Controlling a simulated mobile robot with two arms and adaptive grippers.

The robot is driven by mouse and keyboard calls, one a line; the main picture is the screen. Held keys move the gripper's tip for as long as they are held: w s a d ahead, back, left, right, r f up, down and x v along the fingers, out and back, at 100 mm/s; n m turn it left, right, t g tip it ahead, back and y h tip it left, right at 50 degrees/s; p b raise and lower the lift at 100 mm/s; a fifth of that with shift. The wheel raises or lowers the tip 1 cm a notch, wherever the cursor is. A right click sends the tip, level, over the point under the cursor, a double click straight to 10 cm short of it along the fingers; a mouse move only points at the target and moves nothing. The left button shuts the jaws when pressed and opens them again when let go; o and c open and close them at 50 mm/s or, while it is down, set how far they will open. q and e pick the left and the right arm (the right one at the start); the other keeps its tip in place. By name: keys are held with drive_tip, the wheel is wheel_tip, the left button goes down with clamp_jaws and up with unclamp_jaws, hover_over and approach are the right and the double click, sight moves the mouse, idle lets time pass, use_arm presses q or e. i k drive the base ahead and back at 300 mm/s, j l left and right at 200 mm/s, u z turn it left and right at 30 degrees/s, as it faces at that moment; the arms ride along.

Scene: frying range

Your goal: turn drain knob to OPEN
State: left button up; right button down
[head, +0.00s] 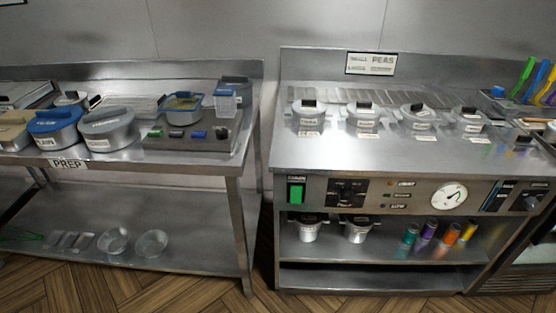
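The steel range counter on the right has a front control panel (411,196). On it are a green switch (296,192) under a small label, and a black control (347,192) with small markings around it. Another round knob (530,203) sits at the panel's far right. The labels are too small to read surely, so I cannot tell which control is the drain knob or where it points. Neither of my grippers is in view.
A round gauge (449,196) sits on the panel. Several lidded pots (367,118) stand on the counter above. Pots and colored bottles (428,231) stand on the shelf below. A PREP table (203,165) with containers stands left, across a narrow gap. Wood floor shows in front.

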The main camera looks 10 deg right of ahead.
sight(531, 203)
drive_tip(key=z, duration=2.1)
drive_tip(key=i+l, duration=0.15)
drive_tip(key=l, duration=0.15)
drive_tip(key=i+l+u, duration=0.1)
drive_tip(key=l, duration=0.2)
drive_tip(key=i+l, duration=0.1)
drive_tip(key=l, duration=0.2)
